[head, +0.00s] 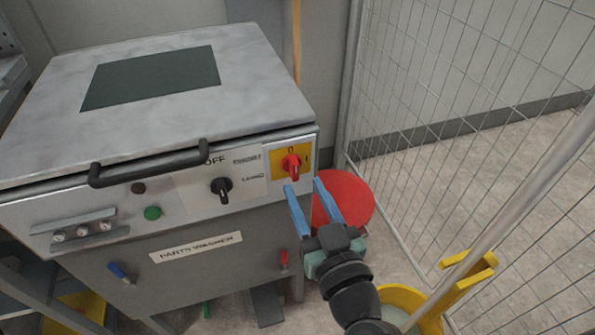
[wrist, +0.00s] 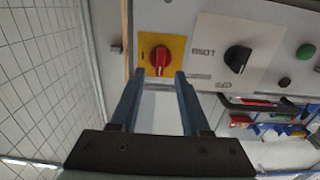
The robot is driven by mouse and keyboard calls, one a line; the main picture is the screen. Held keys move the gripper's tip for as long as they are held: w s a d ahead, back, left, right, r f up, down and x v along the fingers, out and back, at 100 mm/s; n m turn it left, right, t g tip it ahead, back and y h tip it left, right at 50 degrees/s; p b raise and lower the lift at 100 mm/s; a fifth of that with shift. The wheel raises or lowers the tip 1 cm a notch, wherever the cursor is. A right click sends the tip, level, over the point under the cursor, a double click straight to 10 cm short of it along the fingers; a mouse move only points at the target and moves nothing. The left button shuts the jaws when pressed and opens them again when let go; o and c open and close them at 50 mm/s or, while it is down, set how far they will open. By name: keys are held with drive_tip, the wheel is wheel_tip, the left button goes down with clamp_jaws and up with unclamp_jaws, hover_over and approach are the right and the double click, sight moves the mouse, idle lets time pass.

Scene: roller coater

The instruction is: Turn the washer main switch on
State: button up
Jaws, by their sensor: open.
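The parts washer (head: 215,250) has a red rotary switch (head: 291,163) on a yellow plate (head: 277,157) at the right end of its front panel. The plate is marked 0 at the top and I at the right. The red handle looks upright, in line with the 0. In the wrist view the red switch (wrist: 159,58) sits just beyond and between the fingertips. My gripper (head: 304,187) is open and empty, with blue fingers pointing at the panel just below the switch. It also shows in the wrist view (wrist: 159,74). No contact is visible.
A black selector knob (head: 221,189) and a green button (head: 152,213) are left of the switch. A black lid handle (head: 147,168) juts out above. A red round container (head: 345,198), a yellow bucket (head: 408,300) and a wire mesh fence (head: 470,90) stand to the right.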

sight(296, 172)
drive_tip(key=shift+x, duration=2.3)
clamp_jaws()
